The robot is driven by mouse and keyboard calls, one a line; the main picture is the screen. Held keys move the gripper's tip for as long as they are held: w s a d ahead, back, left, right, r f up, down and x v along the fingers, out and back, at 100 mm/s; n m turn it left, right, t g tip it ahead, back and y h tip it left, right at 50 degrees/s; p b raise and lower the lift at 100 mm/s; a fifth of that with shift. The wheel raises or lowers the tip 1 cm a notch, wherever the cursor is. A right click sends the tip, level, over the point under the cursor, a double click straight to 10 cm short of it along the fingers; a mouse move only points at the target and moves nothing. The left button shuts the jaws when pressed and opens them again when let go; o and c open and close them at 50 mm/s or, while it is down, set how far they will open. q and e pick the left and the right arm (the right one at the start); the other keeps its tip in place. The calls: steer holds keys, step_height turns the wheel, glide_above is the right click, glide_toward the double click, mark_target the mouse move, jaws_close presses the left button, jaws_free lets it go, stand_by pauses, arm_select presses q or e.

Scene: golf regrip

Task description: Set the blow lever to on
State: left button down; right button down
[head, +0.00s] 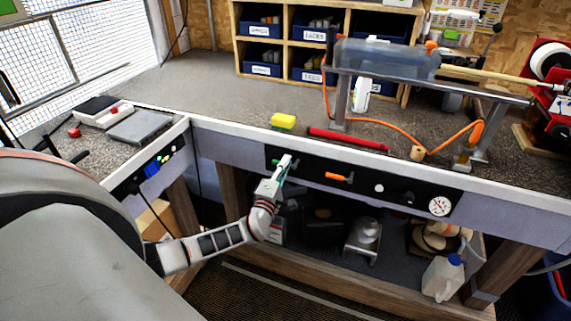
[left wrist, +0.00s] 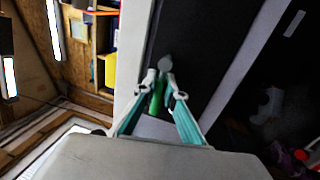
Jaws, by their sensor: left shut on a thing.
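A black control panel (head: 398,192) runs along the front face of the workbench. My left gripper (head: 286,163) is at the panel's left end, with its fingers reaching to it. In the left wrist view my left gripper (left wrist: 163,82) is shut on a green lever handle (left wrist: 157,99), close to a grey round pivot (left wrist: 165,63). The fingers hide part of the lever, and its exact angle is hard to tell. An orange lever (head: 338,177) lies roughly level on the panel, to the right of the gripper. I cannot read the lever labels. My right gripper is not in view.
A yellow sponge (head: 283,121) and a red bar (head: 348,139) lie on the bench above the panel. A round gauge (head: 439,206) sits at the panel's right end. A metal stand (head: 430,87) with an orange hose is behind. A shelf below holds several items.

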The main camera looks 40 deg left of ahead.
arm_select(q)
steer(key=shift+m, duration=0.4)
steer(key=c, duration=2.1)
jaws_free()
steer(key=shift+r, duration=0.1)
steer(key=v, duration=1.2)
